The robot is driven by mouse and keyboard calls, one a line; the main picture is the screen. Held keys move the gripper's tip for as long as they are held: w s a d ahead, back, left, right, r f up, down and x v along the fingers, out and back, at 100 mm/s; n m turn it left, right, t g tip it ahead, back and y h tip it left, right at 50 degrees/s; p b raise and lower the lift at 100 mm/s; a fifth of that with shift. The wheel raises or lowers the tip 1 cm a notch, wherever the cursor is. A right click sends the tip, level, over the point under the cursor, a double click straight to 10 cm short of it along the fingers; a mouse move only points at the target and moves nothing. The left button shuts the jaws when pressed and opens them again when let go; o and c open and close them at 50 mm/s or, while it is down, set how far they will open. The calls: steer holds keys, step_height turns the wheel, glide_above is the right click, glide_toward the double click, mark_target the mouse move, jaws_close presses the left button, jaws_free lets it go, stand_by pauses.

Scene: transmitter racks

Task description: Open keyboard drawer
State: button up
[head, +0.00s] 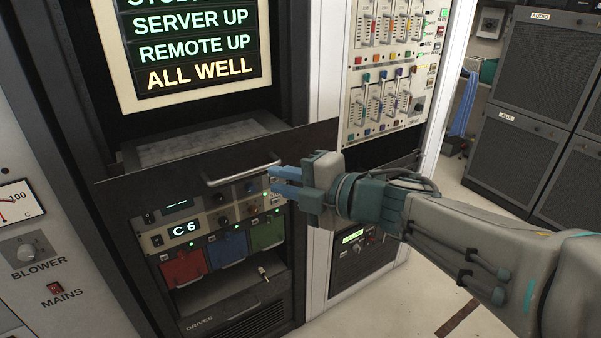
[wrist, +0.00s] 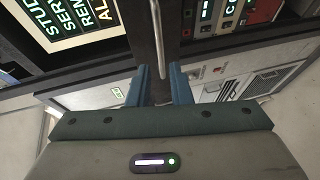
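The keyboard drawer's dark front panel (head: 150,178) runs across the rack below the screen. A grey keyboard surface (head: 200,141) shows behind its top edge, so the drawer looks at least partly out. A thin metal bar handle (head: 240,174) is on the panel; it also shows in the wrist view (wrist: 156,35). My gripper (head: 271,180) is at the handle's right end, slightly below it in the head view. Its two blue fingers (wrist: 160,75) are apart, with nothing visibly clamped. The handle's end lies close to the fingertips; I cannot tell whether they touch.
Below the drawer is a drives unit with red (head: 183,268), blue (head: 227,248) and green (head: 267,233) modules. A slider panel (head: 383,105) stands to the right, a blower panel (head: 35,250) to the left. Dark cabinets (head: 515,155) stand behind right; open floor lies before them.

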steer(key=v, duration=0.5)
steer(key=shift+w, duration=0.15)
steer(key=w+d+f+m+t+h, duration=0.2)
steer(key=w+d+m+h, duration=0.1)
steer(key=d+m+h, duration=0.4)
steer(key=w+d+f+m+t+h, duration=0.2)
steer(key=d+m+h, duration=0.3)
steer(key=m, duration=0.5)
steer(key=s+a+f+m+g, duration=0.3)
steer(key=s+f+m+g, duration=0.7)
steer(key=s, duration=0.4)
step_height(320, 180, down, 2)
steer(key=shift+s+f+g, duration=0.15)
steer(key=shift+f+g, duration=0.05)
steer(key=shift+g, duration=0.4)
steer(key=shift+a, duration=0.1)
